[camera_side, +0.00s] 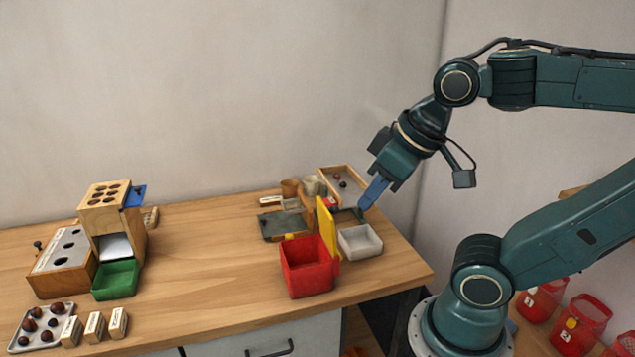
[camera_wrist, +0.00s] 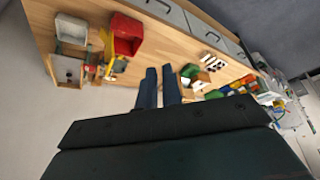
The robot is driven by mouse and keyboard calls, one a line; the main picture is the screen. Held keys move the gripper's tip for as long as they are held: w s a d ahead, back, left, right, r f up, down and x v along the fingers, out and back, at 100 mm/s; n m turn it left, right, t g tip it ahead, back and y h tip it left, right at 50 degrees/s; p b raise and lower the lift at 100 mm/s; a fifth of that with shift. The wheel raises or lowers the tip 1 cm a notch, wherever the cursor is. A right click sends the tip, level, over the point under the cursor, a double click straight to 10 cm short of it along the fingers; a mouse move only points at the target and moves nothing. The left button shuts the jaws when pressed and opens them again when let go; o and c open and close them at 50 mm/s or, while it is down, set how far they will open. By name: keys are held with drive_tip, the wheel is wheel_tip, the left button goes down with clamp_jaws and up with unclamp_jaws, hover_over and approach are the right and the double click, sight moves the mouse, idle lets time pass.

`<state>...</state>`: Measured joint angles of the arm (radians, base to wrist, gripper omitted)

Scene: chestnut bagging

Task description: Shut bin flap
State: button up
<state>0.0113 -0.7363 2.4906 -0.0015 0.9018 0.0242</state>
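A red bin (camera_side: 308,268) stands near the front right of the table, with its yellow flap (camera_side: 328,230) standing upright at its right side, so its top is open. In the wrist view the red bin (camera_wrist: 126,35) is at upper left, with the yellow flap (camera_wrist: 108,40) beside it. My gripper (camera_side: 364,206) hangs above the table to the right of the flap, apart from it, fingers pointing down-left. In the wrist view my gripper's two blue fingers (camera_wrist: 160,70) have a narrow gap with nothing between them.
A white tray (camera_side: 360,241) sits right of the bin, close to the flap. Behind stand a dark tray (camera_side: 285,224), cups (camera_side: 290,187) and a wooden tray (camera_side: 335,176). A wooden dispenser (camera_side: 112,220) and green tray (camera_side: 115,280) are far left. The table centre is clear.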

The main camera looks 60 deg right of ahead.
drive_tip(key=w+d+m, duration=0.1)
drive_tip(key=m, duration=0.1)
drive_tip(key=w+d+m+g, duration=0.1)
drive_tip(key=w+m, duration=0.1)
drive_tip(key=w+d+m, duration=0.1)
drive_tip(key=d+m, duration=0.1)
drive_tip(key=shift+w+r+h, duration=0.25)
drive_tip(key=shift+r+h, duration=0.05)
drive_tip(key=shift+r, duration=0.1)
clamp_jaws()
drive_tip(key=w+d+f+m+g, duration=0.2)
drive_tip(key=w+d+f+m, duration=0.1)
drive_tip(key=d+m, duration=0.7)
drive_tip(key=w+d+f+m+g+y, duration=0.1)
drive_tip(key=w+d+f+m+g, duration=0.1)
drive_tip(key=d+m, duration=0.8)
wheel_tip(320, 180, down, 2)
drive_tip(key=shift+w+d+f+m, duration=0.35)
drive_tip(key=shift+w+d, duration=0.35)
drive_tip(key=shift+d, duration=0.5)
drive_tip(key=w+a+f, duration=0.3)
drive_tip(key=f, duration=0.7)
drive_tip(key=shift+w+f, duration=0.15)
drive_tip(key=shift+f, duration=0.1)
